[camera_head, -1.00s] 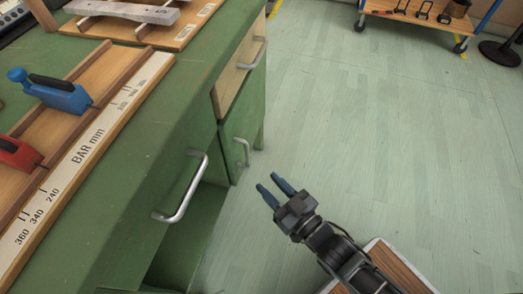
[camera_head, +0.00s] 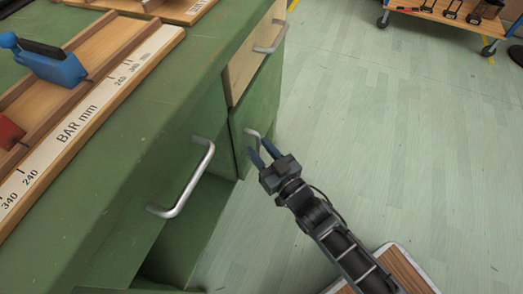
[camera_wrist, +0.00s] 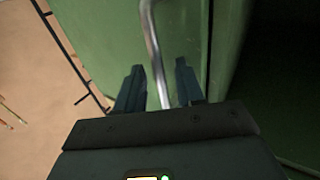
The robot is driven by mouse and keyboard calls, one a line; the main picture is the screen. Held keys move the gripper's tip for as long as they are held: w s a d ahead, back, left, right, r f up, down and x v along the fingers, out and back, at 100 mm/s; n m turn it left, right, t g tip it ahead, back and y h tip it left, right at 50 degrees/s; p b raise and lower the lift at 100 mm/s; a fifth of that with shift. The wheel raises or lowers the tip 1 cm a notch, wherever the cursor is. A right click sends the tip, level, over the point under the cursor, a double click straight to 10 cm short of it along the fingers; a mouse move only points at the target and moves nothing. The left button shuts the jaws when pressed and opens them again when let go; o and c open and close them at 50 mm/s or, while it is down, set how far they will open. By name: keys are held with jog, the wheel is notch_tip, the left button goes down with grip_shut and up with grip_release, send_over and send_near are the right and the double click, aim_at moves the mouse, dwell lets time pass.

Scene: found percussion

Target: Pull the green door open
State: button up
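The green door (camera_head: 240,128) is on the front of the green bench, below a pale wooden drawer, and looks closed. Its silver bar handle (camera_head: 251,133) is partly hidden behind my gripper in the head view. My gripper (camera_head: 263,153) is open at the door, its two dark blue fingers pointing at the handle. In the wrist view the handle (camera_wrist: 153,50) runs down between the open fingers (camera_wrist: 160,88), closer to the left one. I cannot tell whether either finger touches it. The green door panel (camera_wrist: 105,30) lies behind it.
A second green front with a larger silver handle (camera_head: 187,182) is nearer, at the left. The pale drawer (camera_head: 250,60) has its own handle. The bench top carries a wooden ruler board (camera_head: 85,120) with blue and red clamps.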

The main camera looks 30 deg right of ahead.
grip_shut()
dwell(0.3)
dwell(0.4)
